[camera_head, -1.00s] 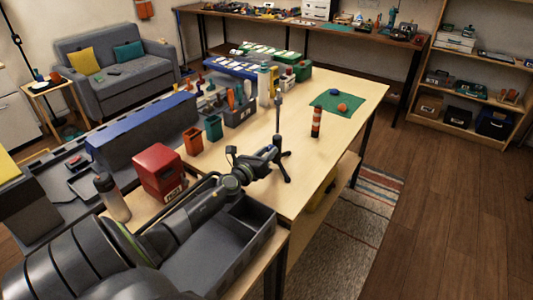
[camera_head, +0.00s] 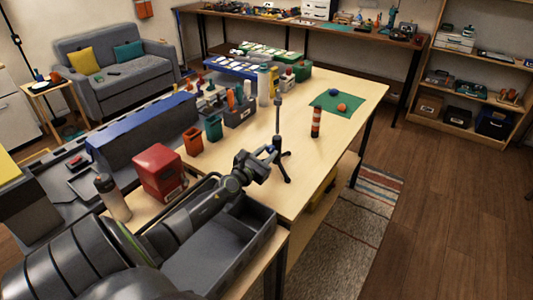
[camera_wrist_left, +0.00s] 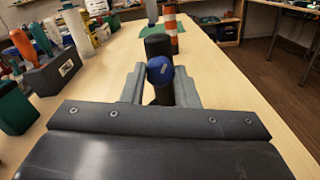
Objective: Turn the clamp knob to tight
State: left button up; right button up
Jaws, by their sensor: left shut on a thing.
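The clamp knob (camera_wrist_left: 160,70) is a small round blue knob on the dark stand (camera_wrist_left: 157,45). In the wrist view it sits between the two grey fingers of my left gripper (camera_wrist_left: 159,82), which is shut on it. In the head view the left gripper (camera_head: 266,158) reaches the stand's post just above its tripod legs (camera_head: 285,170). A speck of the blue knob (camera_head: 270,149) shows at the fingertips. The stand (camera_head: 278,118) is upright. No tight marking is readable. My right gripper is not in view.
Orange (camera_head: 193,141) and teal (camera_head: 213,128) cups stand to the left. A grey tray (camera_head: 225,250) lies under my arm. The table's right side is mostly bare.

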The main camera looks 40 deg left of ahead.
pick_arm(q)
jog(key=m, duration=0.6)
jog(key=shift+m, duration=0.3)
jog(key=m, duration=0.4)
jog(key=shift+m+p, duration=0.35)
jog(key=shift+m, duration=0.05)
jog(key=shift+f, duration=0.1)
jog(key=o, duration=1)
jog(key=shift+c, duration=0.2)
notch_tip(320, 180, up, 10)
jog(key=p, duration=0.9)
jog(key=shift+p, duration=0.4)
